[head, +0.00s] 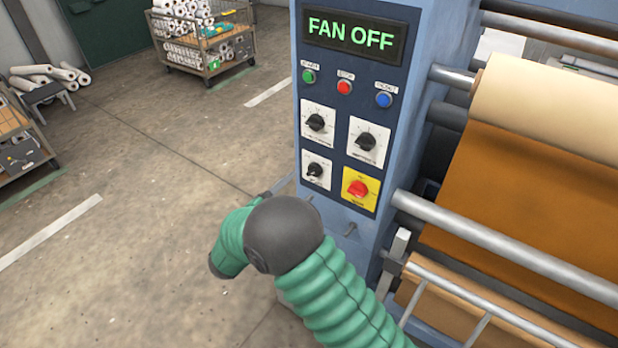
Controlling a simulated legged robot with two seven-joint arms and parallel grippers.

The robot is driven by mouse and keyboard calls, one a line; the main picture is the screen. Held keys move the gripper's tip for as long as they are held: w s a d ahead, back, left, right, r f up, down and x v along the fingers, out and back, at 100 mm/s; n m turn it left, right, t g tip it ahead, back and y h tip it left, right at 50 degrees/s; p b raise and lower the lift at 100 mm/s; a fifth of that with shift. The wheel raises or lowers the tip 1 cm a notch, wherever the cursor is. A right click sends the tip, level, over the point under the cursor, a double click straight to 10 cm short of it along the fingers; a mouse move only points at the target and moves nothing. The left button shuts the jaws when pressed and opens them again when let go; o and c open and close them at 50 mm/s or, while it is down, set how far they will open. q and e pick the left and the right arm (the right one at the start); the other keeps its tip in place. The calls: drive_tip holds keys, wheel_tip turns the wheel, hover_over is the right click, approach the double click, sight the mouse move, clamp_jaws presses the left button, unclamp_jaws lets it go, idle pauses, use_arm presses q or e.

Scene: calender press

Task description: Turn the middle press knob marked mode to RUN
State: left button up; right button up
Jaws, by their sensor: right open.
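The blue press panel (334,98) carries several knobs. Black knobs on white plates are at the upper left (317,122), the upper right (366,141) and the lower left (314,171). A red knob (357,188) on a yellow plate is at the lower right. The labels are too small to read, so I cannot tell which knob is mode or where it points. My left gripper is out of view.
The display (354,35) reads FAN OFF. Green (309,76), red (344,87) and blue (383,100) buttons sit below it. Rollers with a brown sheet (545,200) and a metal bar (500,245) stand at right. The floor at left is clear up to the carts (205,71).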

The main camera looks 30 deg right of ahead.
drive_tip(key=v, duration=1)
drive_tip(key=shift+w, duration=0.2)
drive_tip(key=w+a+r+n+t+y+p, duration=0.35)
drive_tip(key=w+n+t+y, duration=0.25)
drive_tip(key=w+n+y, duration=0.35)
drive_tip(key=s+f+n+g+y+p, duration=0.1)
drive_tip(key=s+f+n+g+y, duration=0.1)
drive_tip(key=s, duration=0.7)
drive_tip(key=s+d+f+n+g+y+p, duration=0.1)
drive_tip(key=s+f+n+g+y+p, duration=0.1)
drive_tip(key=s+n+g, duration=0.3)
drive_tip(key=s+f+n+g+y+p, duration=0.1)
drive_tip(key=s+n, duration=0.5)
drive_tip(key=s, duration=0.6)
drive_tip(key=shift+s+d+f+g+y, duration=0.35)
drive_tip(key=shift+f+g+y, duration=0.5)
drive_tip(key=shift+g+y, duration=0.3)
